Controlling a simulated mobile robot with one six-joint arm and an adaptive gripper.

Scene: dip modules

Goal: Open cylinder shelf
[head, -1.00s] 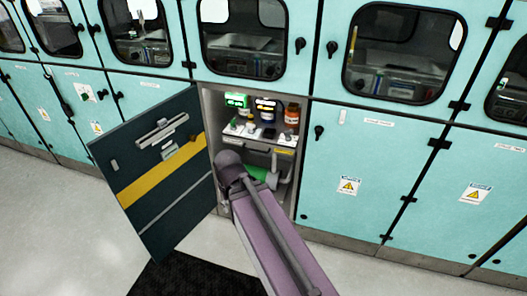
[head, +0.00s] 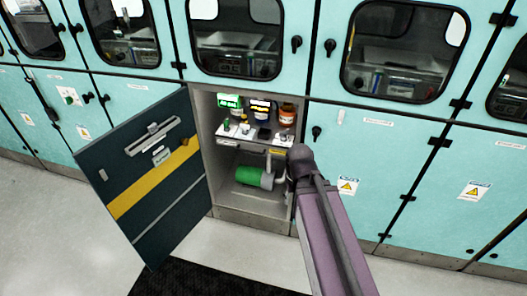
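A low cabinet stands open, its dark door (head: 150,195) with a yellow band swung out to the left. Inside, an upper shelf (head: 252,133) carries small bottles and other items. In the compartment below, a green cylinder (head: 248,176) with a grey end lies on its side on a grey surface. I cannot tell whether that surface is a sliding shelf or the cabinet floor. My purple arm rises from the bottom right, and its dark rounded joint covers the cabinet's right edge. My gripper is not visible.
Closed turquoise cabinets with windows, black latches and warning labels line both sides. The open door takes up floor room at left. A black mat (head: 205,279) lies in front. Bare grey floor (head: 50,220) shows at far left.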

